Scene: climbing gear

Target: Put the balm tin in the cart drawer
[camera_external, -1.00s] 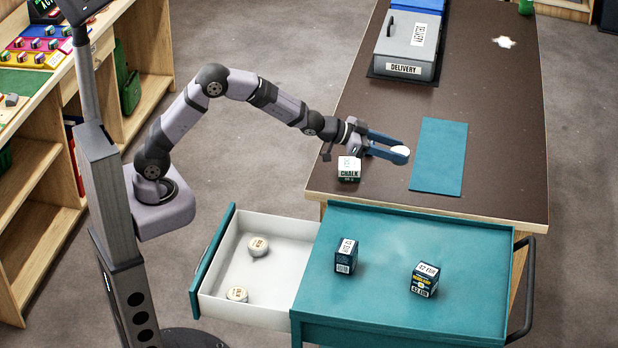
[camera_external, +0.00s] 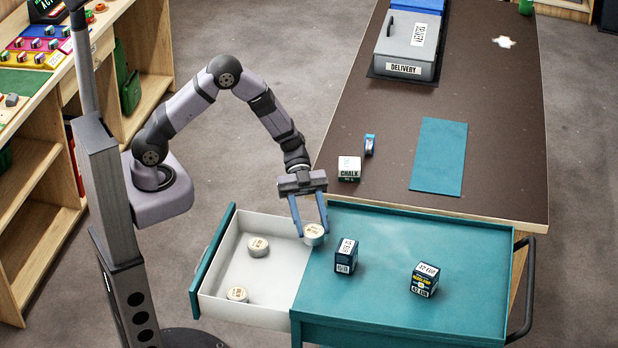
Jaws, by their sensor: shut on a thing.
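A round cream-topped balm tin (camera_external: 314,231) is held between the fingertips of my gripper (camera_external: 311,230), which points down. My gripper is shut on it, at the right end of the open cart drawer (camera_external: 215,296), near the left edge of the teal cart top (camera_external: 400,308). The exact height of the tin above the drawer is hard to tell. Two similar round tins lie in the white drawer, one towards the back (camera_external: 258,247) and one near the front (camera_external: 238,294).
Two dark boxes stand on the cart top, one at its left (camera_external: 346,256) and one further right (camera_external: 425,280). A chalk box (camera_external: 349,169) and a small blue item (camera_external: 370,145) stand on the brown table (camera_external: 390,108). The drawer's middle is free.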

